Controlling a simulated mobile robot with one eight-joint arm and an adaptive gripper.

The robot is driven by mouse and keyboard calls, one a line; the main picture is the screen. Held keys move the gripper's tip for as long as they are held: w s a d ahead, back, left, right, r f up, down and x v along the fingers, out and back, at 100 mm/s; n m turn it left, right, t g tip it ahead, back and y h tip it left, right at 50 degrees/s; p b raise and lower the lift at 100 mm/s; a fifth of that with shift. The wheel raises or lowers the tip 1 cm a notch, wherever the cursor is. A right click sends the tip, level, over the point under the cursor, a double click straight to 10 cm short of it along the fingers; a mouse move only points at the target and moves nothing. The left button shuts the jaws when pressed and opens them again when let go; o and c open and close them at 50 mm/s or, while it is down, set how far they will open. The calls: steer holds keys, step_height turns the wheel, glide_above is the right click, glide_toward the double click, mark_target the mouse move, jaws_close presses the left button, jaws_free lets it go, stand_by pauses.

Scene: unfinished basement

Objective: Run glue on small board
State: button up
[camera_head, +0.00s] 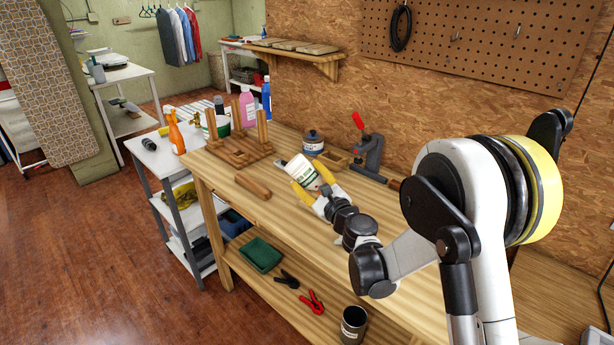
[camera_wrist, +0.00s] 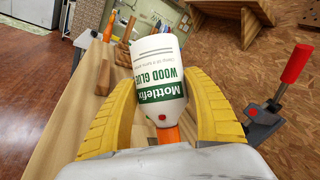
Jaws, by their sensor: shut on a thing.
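My gripper (camera_head: 313,187), with yellow fingers, is shut on a white wood glue bottle (camera_head: 300,170) with a green label. The bottle is tilted above the workbench (camera_head: 225,183). In the wrist view the bottle (camera_wrist: 158,62) sits between both fingers, its label upside down. A wooden frame (camera_head: 240,152) with upright posts stands just behind the board.
A blue-grey jar (camera_head: 313,142) and a red-handled clamp (camera_head: 368,150) stand behind the gripper. A white cart (camera_head: 160,160) with an orange spray bottle (camera_head: 176,134) is at the left. Pliers (camera_head: 312,301) and a green tray (camera_head: 260,254) lie on the lower shelf.

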steer(key=shift+f+b, duration=0.4)
steer(key=shift+f, duration=1.15)
steer(key=shift+w+a, duration=0.65)
steer(key=shift+a, duration=0.25)
steer(key=shift+w+a, duration=0.65)
steer(key=shift+a, duration=0.2)
steer(key=shift+r, duration=0.15)
steer(key=shift+r+p, duration=3.8)
steer(key=shift+r, duration=2.6)
